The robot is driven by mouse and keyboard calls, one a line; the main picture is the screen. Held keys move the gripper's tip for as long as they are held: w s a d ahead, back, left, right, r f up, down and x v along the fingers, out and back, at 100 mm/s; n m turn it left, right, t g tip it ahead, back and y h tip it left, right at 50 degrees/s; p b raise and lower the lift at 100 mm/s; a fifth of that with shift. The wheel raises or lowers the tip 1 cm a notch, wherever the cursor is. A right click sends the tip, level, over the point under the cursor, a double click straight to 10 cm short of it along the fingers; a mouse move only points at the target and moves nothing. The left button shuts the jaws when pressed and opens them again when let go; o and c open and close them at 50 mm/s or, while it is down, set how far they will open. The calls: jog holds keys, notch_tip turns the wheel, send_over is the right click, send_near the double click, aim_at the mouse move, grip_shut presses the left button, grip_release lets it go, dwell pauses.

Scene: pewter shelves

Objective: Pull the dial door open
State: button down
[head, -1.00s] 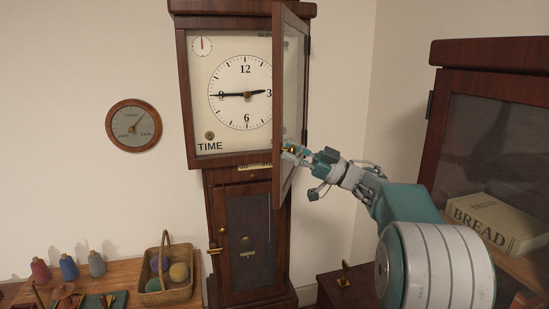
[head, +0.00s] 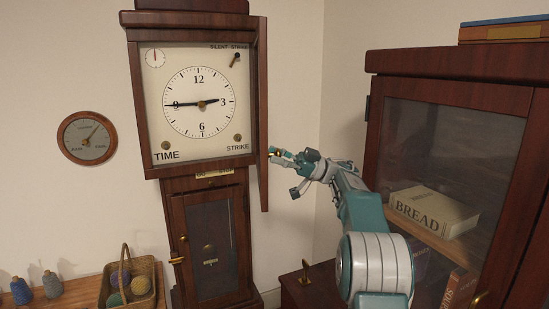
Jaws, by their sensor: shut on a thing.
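The tall wooden clock stands left of centre, with its white dial (head: 200,103) fully uncovered. The dial door (head: 263,120) is swung wide open at the dial's right side and shows nearly edge-on as a narrow dark wooden strip. My gripper (head: 276,154) is at the lower part of the door's edge, shut on its small brass knob (head: 278,153). The fingers partly hide the knob. The door's glass cannot be seen from this angle.
A dark glass-fronted cabinet (head: 449,155) with a BREAD book stands close to my arm on the right. The clock's lower door (head: 211,245) is shut. A basket (head: 147,270) sits at the lower left. A round wall gauge (head: 87,138) hangs at the left.

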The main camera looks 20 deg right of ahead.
aim_at(265, 110)
jog(key=shift+r, duration=0.1)
jog(key=shift+c, duration=1.5)
grip_release()
notch_tip(265, 110, up, 10)
jog(key=shift+w+f, duration=0.1)
jog(key=shift+w, duration=0.05)
jog(key=shift+c, duration=0.3)
